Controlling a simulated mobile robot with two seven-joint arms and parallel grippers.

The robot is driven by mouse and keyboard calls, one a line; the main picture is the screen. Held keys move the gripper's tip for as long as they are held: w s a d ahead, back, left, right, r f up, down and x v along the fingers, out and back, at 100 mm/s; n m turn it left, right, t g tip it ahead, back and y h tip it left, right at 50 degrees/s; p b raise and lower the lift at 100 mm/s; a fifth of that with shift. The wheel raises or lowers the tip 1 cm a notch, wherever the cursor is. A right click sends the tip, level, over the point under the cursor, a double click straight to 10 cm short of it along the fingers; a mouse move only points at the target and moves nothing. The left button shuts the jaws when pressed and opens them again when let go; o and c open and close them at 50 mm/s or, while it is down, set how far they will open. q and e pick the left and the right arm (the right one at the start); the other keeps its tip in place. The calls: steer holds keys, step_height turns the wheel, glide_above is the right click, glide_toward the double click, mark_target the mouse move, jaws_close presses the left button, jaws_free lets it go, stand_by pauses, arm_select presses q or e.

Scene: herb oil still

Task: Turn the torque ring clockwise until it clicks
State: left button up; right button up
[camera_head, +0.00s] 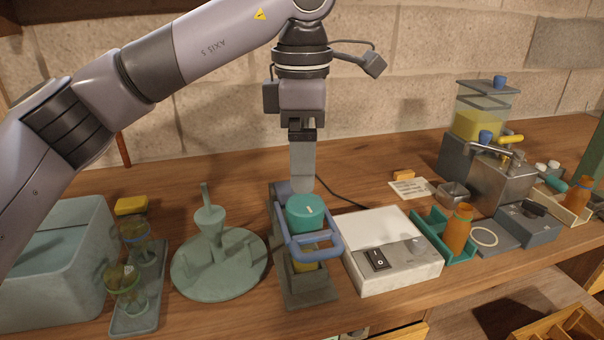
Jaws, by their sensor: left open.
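A teal round cap (306,212) with a small white mark on it, which looks like the torque ring, sits on top of a grey-green stand (308,290). A blue looped handle (312,246) runs around the front of it, and a yellow part (303,262) shows below. My left gripper (302,188) points straight down just above and behind the cap. Its fingers line up one behind the other, so the gap between them is hidden; it is open. I cannot tell whether its tips touch the cap. My right gripper is not in view.
A white box with a black switch (376,260) stands close on the right. A round grey-green stand with a funnel (215,262) is close on the left. Beyond are glass cups on a tray (145,318), a teal holder with an orange bottle (459,228), and a yellow-filled tank (482,118).

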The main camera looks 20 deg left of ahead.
mark_target(304, 202)
arm_select(q)
steer(key=shift+r, duration=0.2)
steer(key=n+p, duration=0.1)
steer(key=n, duration=0.3)
steer(key=shift+r+n, duration=0.15)
steer(key=shift+n, duration=0.25)
steer(key=n+p, duration=0.1)
steer(key=n, duration=0.5)
steer(key=shift+w+d, duration=0.1)
steer(key=shift+d, duration=0.05)
steer(key=n+p, duration=0.1)
steer(key=n, duration=0.5)
steer(key=shift+p, duration=0.35)
steer(key=n, duration=0.4)
steer(key=shift+p, duration=0.35)
steer(key=n, duration=0.3)
steer(key=shift+f, duration=0.2)
steer(key=shift+n, duration=0.3)
steer(key=shift+f+p, duration=0.85)
steer(key=shift+f, duration=2.75)
